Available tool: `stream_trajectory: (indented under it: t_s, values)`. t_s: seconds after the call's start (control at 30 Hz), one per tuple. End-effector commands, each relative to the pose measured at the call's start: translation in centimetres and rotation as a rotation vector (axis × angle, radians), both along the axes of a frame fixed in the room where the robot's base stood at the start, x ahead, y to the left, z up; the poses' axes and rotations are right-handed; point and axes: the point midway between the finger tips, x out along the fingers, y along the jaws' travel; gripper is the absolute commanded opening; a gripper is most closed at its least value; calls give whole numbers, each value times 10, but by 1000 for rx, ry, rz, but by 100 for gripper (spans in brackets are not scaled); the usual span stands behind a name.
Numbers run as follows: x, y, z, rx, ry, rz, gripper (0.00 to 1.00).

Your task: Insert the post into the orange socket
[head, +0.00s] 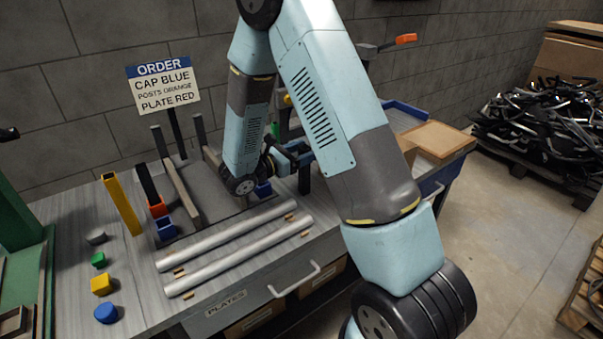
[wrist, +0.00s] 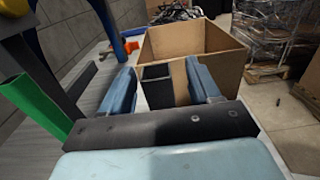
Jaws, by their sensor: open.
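My gripper (head: 290,156) is at the back right of the bench in the head view, partly hidden by my arm. In the wrist view its two blue fingers (wrist: 160,88) are spread, with a dark post (wrist: 157,88) between them. A dark upright post (head: 304,178) shows just below my gripper in the head view; I cannot tell whether the fingers touch it.
A yellow post (head: 122,204) stands left of the orange socket. Two silver tubes (head: 238,245) lie along the bench front. Coloured caps (head: 101,285) lie at the left. The order sign (head: 163,84) stands behind. A cardboard box (wrist: 220,60) and green bar (wrist: 35,103) show in the wrist view.

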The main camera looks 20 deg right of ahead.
Motion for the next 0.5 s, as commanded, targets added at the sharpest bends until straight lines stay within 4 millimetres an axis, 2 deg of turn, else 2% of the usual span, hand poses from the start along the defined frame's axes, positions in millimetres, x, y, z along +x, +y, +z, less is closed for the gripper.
stream_trajectory:
  t_s: [0.1, 0.2, 0.5]
  values:
    - [4, -14, 0, 1, 0, -2, 62]
    - [7, -20, 0, 0, 0, 0, 62]
    - [7, -22, 0, 0, -1, 1, 60]
